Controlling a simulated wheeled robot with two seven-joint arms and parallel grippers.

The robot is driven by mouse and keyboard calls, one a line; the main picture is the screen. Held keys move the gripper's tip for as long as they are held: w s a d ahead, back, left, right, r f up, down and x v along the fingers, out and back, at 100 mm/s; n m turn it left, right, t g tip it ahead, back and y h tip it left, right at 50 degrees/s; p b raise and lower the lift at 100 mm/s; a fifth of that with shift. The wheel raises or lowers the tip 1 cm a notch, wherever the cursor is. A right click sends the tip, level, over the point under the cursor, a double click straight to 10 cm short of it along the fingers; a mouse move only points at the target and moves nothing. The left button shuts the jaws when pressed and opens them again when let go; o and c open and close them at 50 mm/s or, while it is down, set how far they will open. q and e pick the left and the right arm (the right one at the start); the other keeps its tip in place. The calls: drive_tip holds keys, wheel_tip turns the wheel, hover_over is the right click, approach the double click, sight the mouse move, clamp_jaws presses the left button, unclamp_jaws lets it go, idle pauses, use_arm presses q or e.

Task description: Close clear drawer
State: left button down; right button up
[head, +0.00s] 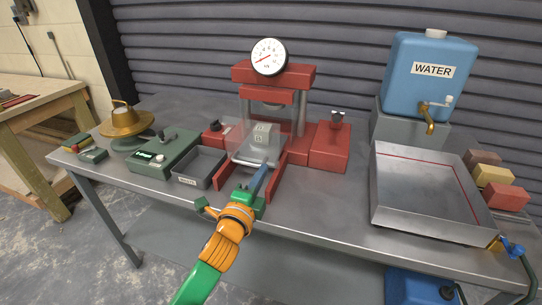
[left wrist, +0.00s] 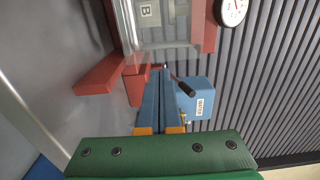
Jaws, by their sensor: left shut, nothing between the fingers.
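The clear drawer (head: 247,152) is a see-through box at the front of the red press (head: 330,148), and it stands out between two red side rails. A pale grey block marked with a letter (head: 262,134) shows through it. In the left wrist view the clear drawer (left wrist: 165,38) is at the top, with the block (left wrist: 146,12) inside. My left gripper (head: 263,170) is shut and empty, its blue fingers pointing at the drawer's front. In the left wrist view its fingertips (left wrist: 159,70) are close below the drawer; I cannot tell whether they touch. My right gripper is not in view.
A grey bin (head: 198,167) and a green device (head: 165,155) stand left of the press. A large metal tray (head: 425,205) and a blue water tank (head: 430,70) are on the right. The bench front (head: 330,225) is mostly clear.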

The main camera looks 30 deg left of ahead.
sight(275, 150)
use_arm(q)
drive_tip(key=x, duration=0.7)
drive_tip(key=shift+w, duration=0.25)
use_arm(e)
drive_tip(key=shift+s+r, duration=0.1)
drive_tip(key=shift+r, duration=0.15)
